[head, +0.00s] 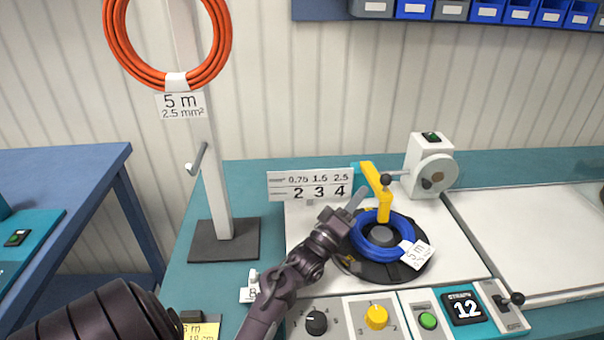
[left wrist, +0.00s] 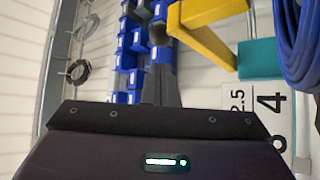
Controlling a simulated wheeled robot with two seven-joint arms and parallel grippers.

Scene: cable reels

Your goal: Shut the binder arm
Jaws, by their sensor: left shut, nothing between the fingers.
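The yellow binder arm (head: 374,182) starts at a teal block (head: 358,169) behind the reel. It reaches forward, and its bent end points down at the back of the blue cable coil (head: 364,242); I cannot tell whether it touches. The coil lies on a black round reel plate (head: 385,272) with a white tag. My left gripper (head: 357,198) is shut and empty, just left of the yellow arm and above the coil's left edge; contact is unclear. The left wrist view shows the yellow arm (left wrist: 205,38), teal block (left wrist: 259,60) and blue coil (left wrist: 297,45) close by. My right gripper is out of view.
A white number sign (head: 310,185) stands behind my left gripper. A grey post (head: 215,180) holds an orange coil (head: 112,45) at left. A white crank box (head: 425,165) stands behind right.

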